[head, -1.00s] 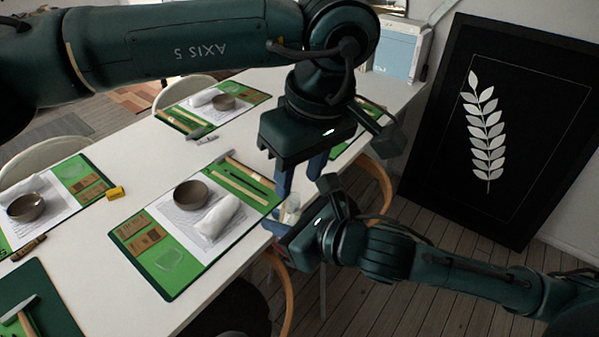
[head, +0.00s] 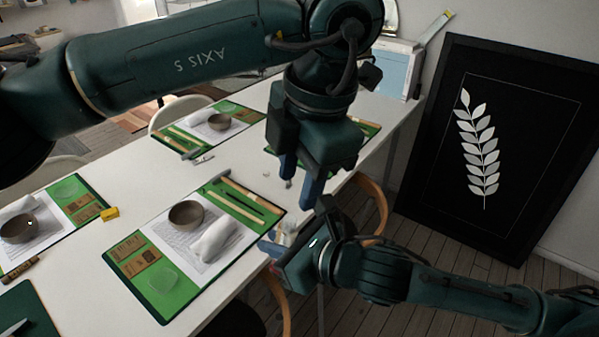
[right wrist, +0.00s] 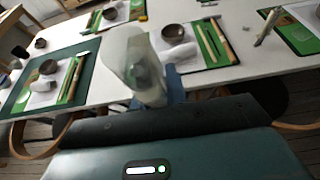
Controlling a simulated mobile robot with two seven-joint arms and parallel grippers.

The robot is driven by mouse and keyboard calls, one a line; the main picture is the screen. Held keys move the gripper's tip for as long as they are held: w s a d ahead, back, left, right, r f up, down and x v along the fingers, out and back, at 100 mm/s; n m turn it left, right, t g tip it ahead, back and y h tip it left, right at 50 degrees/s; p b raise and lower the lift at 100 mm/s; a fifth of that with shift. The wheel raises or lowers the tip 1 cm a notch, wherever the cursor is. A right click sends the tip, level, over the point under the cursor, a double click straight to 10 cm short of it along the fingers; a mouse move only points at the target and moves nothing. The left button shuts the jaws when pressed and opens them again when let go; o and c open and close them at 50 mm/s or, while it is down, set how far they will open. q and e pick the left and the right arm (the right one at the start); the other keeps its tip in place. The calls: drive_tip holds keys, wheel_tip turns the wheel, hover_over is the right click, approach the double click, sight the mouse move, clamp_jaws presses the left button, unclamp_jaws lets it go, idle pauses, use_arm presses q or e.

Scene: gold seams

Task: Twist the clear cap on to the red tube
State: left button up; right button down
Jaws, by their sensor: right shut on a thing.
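My right gripper (head: 272,248) is at the table's near edge, shut on a pale, translucent tube-like thing (head: 285,236). In the right wrist view this held thing (right wrist: 145,68) stands up from the jaws, cloudy and clear with a darker grey part inside. No red shows on it, so I cannot tell tube from cap. My left gripper (head: 299,187) is just above and to the right of it, pointing down, its blue fingers apart. A small grey-white piece (head: 289,183) shows by its fingertips; whether it is between them or on the table behind is unclear.
The white table (head: 130,220) carries several green mats with bowls, rolled white cloths and wooden tools. A yellow block (head: 110,213) lies between mats. A chair (head: 372,205) stands beside the table edge, and a black framed leaf picture (head: 490,150) leans on the wall.

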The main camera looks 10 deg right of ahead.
sight(290, 218)
use_arm(q)
drive_tip(key=shift+f, duration=0.15)
drive_tip(key=shift+w+a+f, duration=0.15)
drive_tip(key=shift+w+f, duration=0.05)
drive_tip(key=shift+f, duration=1.05)
drive_tip(key=shift+w+a+f, duration=0.2)
drive_tip(key=shift+f, duration=1.1)
drive_tip(key=shift+w+a+f, duration=0.15)
drive_tip(key=shift+w+f, duration=0.05)
drive_tip(key=shift+f, duration=1.05)
drive_tip(key=shift+c, duration=0.5)
clamp_jaws()
drive_tip(key=shift+m, duration=0.9)
drive_tip(key=shift+o, duration=0.9)
unclamp_jaws()
